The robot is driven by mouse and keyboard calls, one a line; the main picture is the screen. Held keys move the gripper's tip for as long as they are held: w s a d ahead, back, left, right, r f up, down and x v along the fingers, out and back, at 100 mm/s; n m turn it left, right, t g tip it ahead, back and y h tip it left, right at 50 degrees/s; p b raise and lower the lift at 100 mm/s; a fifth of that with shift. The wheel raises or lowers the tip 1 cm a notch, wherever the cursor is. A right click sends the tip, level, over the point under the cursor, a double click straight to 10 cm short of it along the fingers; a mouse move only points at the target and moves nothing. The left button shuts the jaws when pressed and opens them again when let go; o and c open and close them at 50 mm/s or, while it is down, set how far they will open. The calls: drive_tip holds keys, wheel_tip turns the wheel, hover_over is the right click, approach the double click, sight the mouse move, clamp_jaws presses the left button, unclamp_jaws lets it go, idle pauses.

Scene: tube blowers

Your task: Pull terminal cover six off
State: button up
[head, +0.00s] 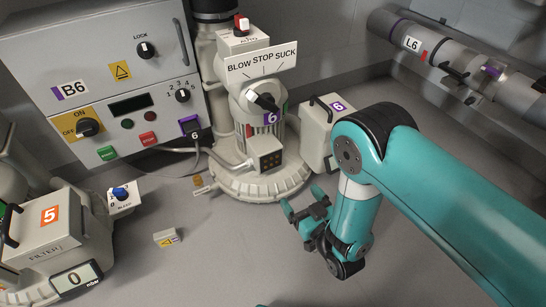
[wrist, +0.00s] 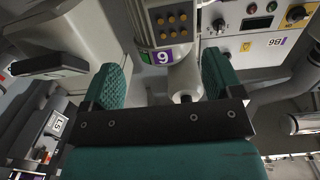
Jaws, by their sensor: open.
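Blower six (head: 262,120) stands at the centre back with a purple 6 label. Its terminal box (head: 264,146) faces forward with several brass terminals (head: 270,160) bare; I see no cover over them. In the wrist view the terminals (wrist: 172,30) show upside down above a purple 6 label (wrist: 163,57). A small pale block with a yellow warning mark (head: 166,238) lies on the floor; I cannot tell whether it is terminal cover six. My gripper (head: 304,204) is open and empty, right of and in front of the terminal box. Its fingers (wrist: 165,75) stand wide apart.
Control cabinet B6 (head: 108,85) stands at the back left, with a cable to the blower. A filter box marked 6 (head: 316,135) stands right of the blower, near my arm. Filter five (head: 50,235) is at front left. Pipe L6 (head: 435,55) runs along the right wall. The middle floor is mostly clear.

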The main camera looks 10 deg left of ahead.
drive_tip(key=s+d+f+p, duration=0.1)
drive_tip(key=s+d+p, duration=0.1)
drive_tip(key=s+d, duration=0.2)
drive_tip(key=shift+s+d+f, duration=0.15)
drive_tip(key=shift+s+d, duration=0.1)
drive_tip(key=shift+d, duration=0.3)
